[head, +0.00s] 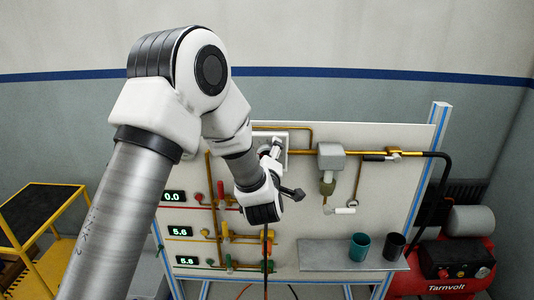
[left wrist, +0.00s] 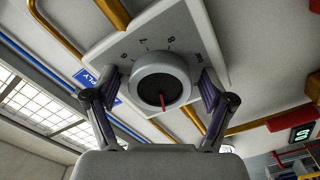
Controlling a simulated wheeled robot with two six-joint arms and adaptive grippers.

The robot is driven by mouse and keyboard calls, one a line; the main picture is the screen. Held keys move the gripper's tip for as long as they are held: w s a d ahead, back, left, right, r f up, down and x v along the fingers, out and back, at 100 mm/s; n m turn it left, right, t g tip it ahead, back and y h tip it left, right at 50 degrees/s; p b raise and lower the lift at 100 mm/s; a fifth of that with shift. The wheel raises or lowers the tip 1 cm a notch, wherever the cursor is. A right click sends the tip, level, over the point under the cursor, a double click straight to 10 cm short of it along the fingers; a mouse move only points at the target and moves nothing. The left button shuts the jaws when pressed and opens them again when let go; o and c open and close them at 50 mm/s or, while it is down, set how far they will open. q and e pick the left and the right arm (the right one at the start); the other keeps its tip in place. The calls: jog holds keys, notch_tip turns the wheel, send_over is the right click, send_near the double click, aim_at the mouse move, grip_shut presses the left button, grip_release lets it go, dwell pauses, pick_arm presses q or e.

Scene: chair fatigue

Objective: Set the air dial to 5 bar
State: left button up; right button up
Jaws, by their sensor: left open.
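The air dial (left wrist: 163,82) is a round grey knob on a pale plate in the left wrist view. Its red pointer line points toward the bottom of the picture. Scale marks and numbers, including a 7 and an 8, run around its far side; the rest are hard to read. My left gripper (left wrist: 156,92) is open, with one finger on each side of the knob; I cannot tell whether they touch it. In the head view the gripper (head: 275,148) is at the pale plate (head: 285,137) on the upper board, and it hides the dial. My right gripper is not in view.
The board (head: 405,195) carries brass pipes, valves and a grey regulator box (head: 331,155). Green displays (head: 173,197) read 0.0, 5.6 and about 5.8. A shelf (head: 320,255) holds two cups (head: 360,246). A red compressor (head: 455,265) stands right, a yellow cart (head: 60,235) left.

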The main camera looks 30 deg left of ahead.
pick_arm(q)
jog(key=c, duration=1.2)
jog(key=shift+o, duration=0.2)
jog(key=shift+m, duration=0.3)
jog(key=m, duration=0.4)
jog(key=shift+r, duration=0.1)
jog(key=m, duration=0.4)
jog(key=shift+r+m, duration=0.1)
jog(key=shift+m, duration=0.3)
jog(key=m+p, duration=0.1)
jog(key=m, duration=0.4)
jog(key=shift+r+p, duration=0.1)
jog(key=shift+p, duration=0.2)
jog(key=m+p, duration=0.1)
jog(key=m, duration=0.4)
jog(key=shift+m+p, duration=0.3)
jog(key=shift+p, duration=0.05)
